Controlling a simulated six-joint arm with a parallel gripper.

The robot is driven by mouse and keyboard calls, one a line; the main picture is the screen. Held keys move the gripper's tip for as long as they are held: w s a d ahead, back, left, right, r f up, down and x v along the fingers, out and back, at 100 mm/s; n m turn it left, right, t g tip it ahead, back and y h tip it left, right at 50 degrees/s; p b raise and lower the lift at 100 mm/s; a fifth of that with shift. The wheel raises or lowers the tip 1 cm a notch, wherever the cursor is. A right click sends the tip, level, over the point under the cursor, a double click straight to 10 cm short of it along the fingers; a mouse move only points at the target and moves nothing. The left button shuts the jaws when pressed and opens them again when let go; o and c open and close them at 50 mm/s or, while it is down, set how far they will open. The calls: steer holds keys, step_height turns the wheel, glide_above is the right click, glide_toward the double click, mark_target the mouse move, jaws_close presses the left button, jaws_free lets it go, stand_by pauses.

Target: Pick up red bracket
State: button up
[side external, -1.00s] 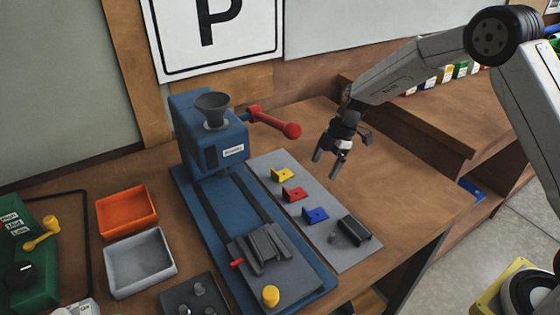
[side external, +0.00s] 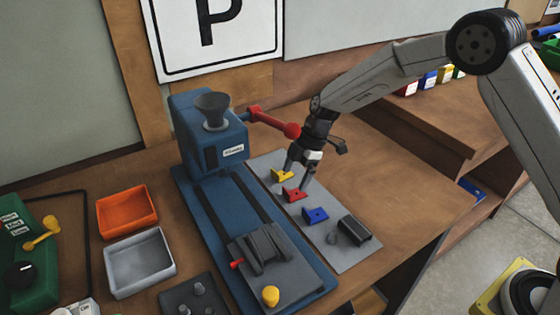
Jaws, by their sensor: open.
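The red bracket (side external: 293,195) sits on the grey plate (side external: 347,261), between the yellow bracket (side external: 281,176) and the blue bracket (side external: 315,215). My gripper (side external: 296,181) points down with its two fingers spread and nothing visible between them. In the picture its fingertips lie over the area of the yellow and red brackets. One fingertip appears close to the red bracket's upper right and the other close to the yellow bracket. I cannot tell whether either finger touches a bracket.
A blue machine (side external: 207,135) with a red handle (side external: 275,122) stands just left of my gripper. A black block (side external: 354,231) lies at the plate's near right end. Orange (side external: 127,211) and grey (side external: 139,264) trays are at the left. The table right of the plate is clear.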

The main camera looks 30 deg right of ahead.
mark_target(287, 191)
steer(key=shift+a+f, duration=0.3)
steer(key=shift+a, duration=0.05)
steer(key=shift+x, duration=2.2)
jaws_close()
